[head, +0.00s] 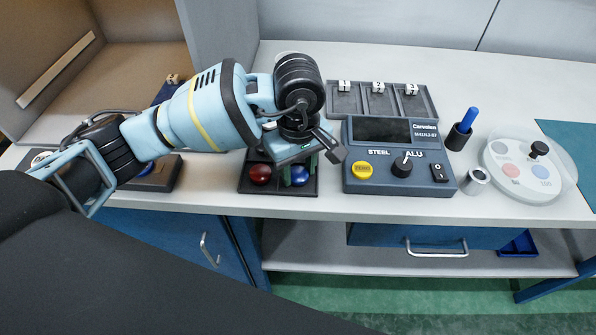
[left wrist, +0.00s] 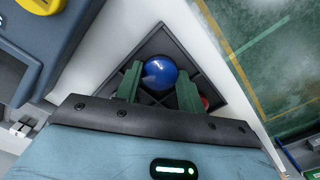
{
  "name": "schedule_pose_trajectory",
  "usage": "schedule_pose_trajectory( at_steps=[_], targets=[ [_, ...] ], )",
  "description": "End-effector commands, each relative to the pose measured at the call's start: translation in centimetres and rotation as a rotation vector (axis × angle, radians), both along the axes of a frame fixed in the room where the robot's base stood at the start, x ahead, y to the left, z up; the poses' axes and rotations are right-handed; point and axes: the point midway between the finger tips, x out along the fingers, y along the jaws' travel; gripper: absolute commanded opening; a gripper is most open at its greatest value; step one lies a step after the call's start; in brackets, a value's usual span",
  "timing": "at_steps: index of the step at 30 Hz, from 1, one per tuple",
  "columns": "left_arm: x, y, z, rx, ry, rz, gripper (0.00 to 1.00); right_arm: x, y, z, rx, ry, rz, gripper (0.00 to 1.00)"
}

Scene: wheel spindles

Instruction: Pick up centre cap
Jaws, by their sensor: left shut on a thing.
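A glossy blue round cap (head: 299,176) is at the right of a dark divided tray (head: 250,188) near the bench's front edge. A red round cap (head: 260,174) sits in the tray's left part. My left gripper (left wrist: 158,80) is directly over the tray, pointing down, with its two green fingers closed on the blue cap (left wrist: 159,70) from both sides. The red cap is mostly hidden behind a finger in the left wrist view (left wrist: 204,102). I cannot tell whether the blue cap still touches the tray floor. My right gripper is not in view.
A control box (head: 398,157) with a yellow button and dial stands right of the tray. Behind it is a grey tray (head: 345,101) with numbered slots. A blue-handled tool (head: 463,130) and a round clear-lidded dish (head: 527,180) stand farther right.

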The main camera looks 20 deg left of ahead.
Motion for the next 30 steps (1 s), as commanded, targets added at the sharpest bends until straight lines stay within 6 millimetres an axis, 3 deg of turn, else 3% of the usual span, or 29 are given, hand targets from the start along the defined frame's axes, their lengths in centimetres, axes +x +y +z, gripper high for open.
schedule_pose_trajectory(
  at_steps=[8,14,30],
  targets=[
    [0.1,0.0,1.0,-0.002,-0.002,-0.001,0.16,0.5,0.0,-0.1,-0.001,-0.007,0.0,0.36],
    [0.0,0.0,3.8,-0.001,-0.002,-0.002,0.16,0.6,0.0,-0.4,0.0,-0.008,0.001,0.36],
    [-12.4,-3.6,4.6,-0.001,0.0,-0.006,0.16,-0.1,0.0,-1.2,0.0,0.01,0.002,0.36]
  ],
)
